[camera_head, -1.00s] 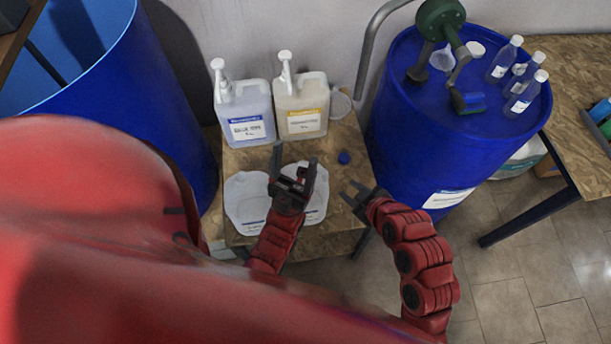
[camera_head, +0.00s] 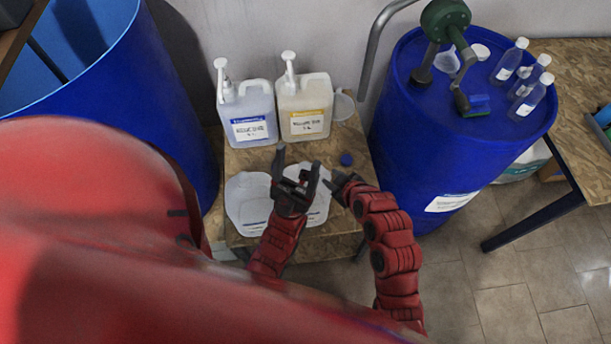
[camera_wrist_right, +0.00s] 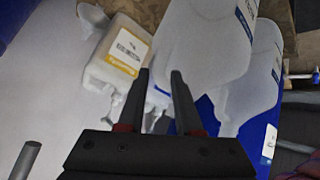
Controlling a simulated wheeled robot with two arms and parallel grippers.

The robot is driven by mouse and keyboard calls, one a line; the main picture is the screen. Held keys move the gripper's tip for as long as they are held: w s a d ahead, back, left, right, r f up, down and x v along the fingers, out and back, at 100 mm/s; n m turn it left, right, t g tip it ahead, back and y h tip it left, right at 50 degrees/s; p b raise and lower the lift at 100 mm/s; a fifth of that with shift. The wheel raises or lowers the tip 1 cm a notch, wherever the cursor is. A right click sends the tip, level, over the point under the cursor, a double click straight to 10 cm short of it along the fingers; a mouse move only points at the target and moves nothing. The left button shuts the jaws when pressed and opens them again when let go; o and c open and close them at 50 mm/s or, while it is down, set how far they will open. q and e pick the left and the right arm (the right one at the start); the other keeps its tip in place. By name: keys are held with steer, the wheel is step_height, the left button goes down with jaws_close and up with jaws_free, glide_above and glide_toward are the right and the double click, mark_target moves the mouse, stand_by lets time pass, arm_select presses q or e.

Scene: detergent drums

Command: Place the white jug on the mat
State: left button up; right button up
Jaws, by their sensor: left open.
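Two pale white jugs stand at the front of the small wooden table in the head view, a left one (camera_head: 246,196) and a right one (camera_head: 319,208); my grippers partly cover the right one. A large white jug (camera_wrist_right: 205,45) fills the upper middle of the right wrist view, close beyond the fingertips. My left gripper (camera_head: 295,168) is open above the right jug. My right gripper (camera_head: 332,182) is at that jug's right side; its fingers (camera_wrist_right: 160,75) are apart in the wrist view, with no clear grasp. I cannot make out a mat.
Two pump jugs, blue-labelled (camera_head: 249,112) and yellow-labelled (camera_head: 304,108), stand at the table's back. Blue drums flank the table, left (camera_head: 165,95) and right (camera_head: 410,150); the right one carries several bottles and a green-grey device (camera_head: 444,22).

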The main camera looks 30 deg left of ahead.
steer(key=shift+x, duration=0.95)
jaws_close()
stand_by(0.8)
